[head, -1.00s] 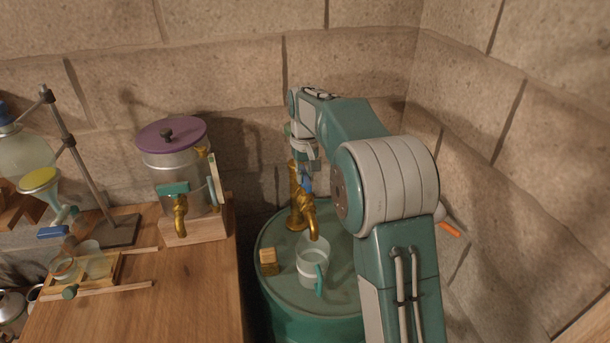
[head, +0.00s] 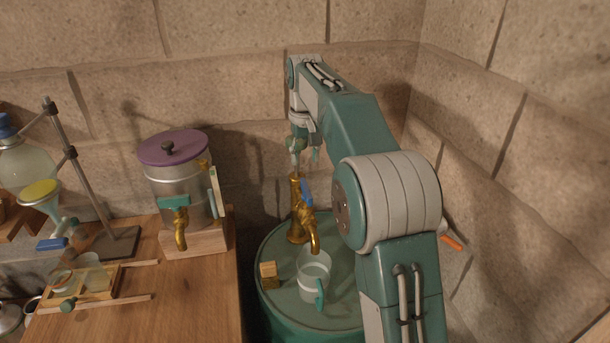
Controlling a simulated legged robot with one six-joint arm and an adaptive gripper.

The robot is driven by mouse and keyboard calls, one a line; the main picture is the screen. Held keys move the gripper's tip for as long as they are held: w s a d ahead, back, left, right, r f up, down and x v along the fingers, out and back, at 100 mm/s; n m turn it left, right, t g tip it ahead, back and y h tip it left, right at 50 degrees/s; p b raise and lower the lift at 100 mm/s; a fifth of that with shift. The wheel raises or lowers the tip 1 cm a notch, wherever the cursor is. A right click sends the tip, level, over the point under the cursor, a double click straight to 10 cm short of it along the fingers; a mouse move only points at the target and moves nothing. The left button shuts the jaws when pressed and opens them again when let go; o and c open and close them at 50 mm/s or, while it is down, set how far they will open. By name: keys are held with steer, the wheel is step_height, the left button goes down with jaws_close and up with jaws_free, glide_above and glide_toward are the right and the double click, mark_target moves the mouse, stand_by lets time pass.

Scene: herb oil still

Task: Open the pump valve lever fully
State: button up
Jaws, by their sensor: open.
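A brass pump tap (head: 296,215) stands on the green barrel (head: 280,295), its spout pointing down to the front. The blue valve lever (head: 306,194) sits on top of the spout and looks raised and tilted; its exact angle is hard to tell at this size. My gripper (head: 305,162) is open and empty just above the pump and lever, with a small gap showing. Its fingers are small in the view, and my arm covers the space to the right of the pump.
A clear mug (head: 314,275) with a teal handle stands below the spout, and a brass block (head: 268,274) lies beside it. Left, a wooden table (head: 190,300) carries a purple-lidded metal urn (head: 175,185). Stone walls close in behind and right. An orange-tipped item (head: 452,243) shows right of my arm.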

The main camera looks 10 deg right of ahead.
steer(key=shift+r, duration=1.3)
